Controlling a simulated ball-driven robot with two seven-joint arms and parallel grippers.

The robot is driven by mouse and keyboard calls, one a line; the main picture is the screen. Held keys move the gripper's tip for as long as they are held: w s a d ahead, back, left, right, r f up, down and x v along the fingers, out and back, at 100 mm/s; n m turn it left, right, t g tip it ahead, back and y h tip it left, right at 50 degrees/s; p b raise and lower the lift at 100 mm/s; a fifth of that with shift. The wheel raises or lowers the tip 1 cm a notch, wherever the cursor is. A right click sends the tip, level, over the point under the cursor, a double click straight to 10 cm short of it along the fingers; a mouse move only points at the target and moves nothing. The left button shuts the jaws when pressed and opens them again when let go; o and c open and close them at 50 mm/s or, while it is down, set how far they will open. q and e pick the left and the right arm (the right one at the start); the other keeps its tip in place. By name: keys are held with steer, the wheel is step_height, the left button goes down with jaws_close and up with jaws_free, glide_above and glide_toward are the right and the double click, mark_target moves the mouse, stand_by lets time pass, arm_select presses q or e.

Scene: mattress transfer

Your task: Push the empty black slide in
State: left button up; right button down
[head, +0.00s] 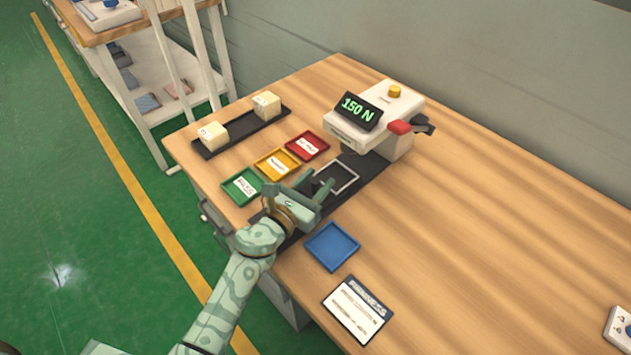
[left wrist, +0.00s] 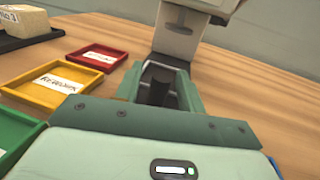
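The black slide (head: 341,174), with a light grey rectangular frame on it, is out in front of the white press (head: 400,112). No cube sits in its frame. My left gripper (head: 325,191) is low over the slide's near end. In the left wrist view its two fingers (left wrist: 162,93) stand apart, with a dark upright post (left wrist: 160,86) between them. I cannot tell whether the fingers touch this post. The gripper body hides the slide's near part. My right gripper is not in view.
Green (head: 241,187), yellow (head: 278,164) and red (head: 307,146) trays lie left of the slide. A blue tray (head: 332,247) and a printed card (head: 357,310) lie nearer. A black rack (head: 240,133) holds two pale cubes. The table's right side is mostly clear.

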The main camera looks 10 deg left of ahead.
mark_target(331, 172)
arm_select(q)
steer(key=shift+c, duration=0.7)
jaws_close()
steer(key=x, duration=0.2)
steer(key=b+x, duration=0.1)
steer(key=x, duration=0.1)
steer(key=shift+d, duration=0.5)
steer(key=shift+r, duration=0.1)
steer(key=shift+c, duration=0.5)
jaws_free()
steer(key=shift+o, duration=1.2)
steer(key=shift+w+d, duration=0.1)
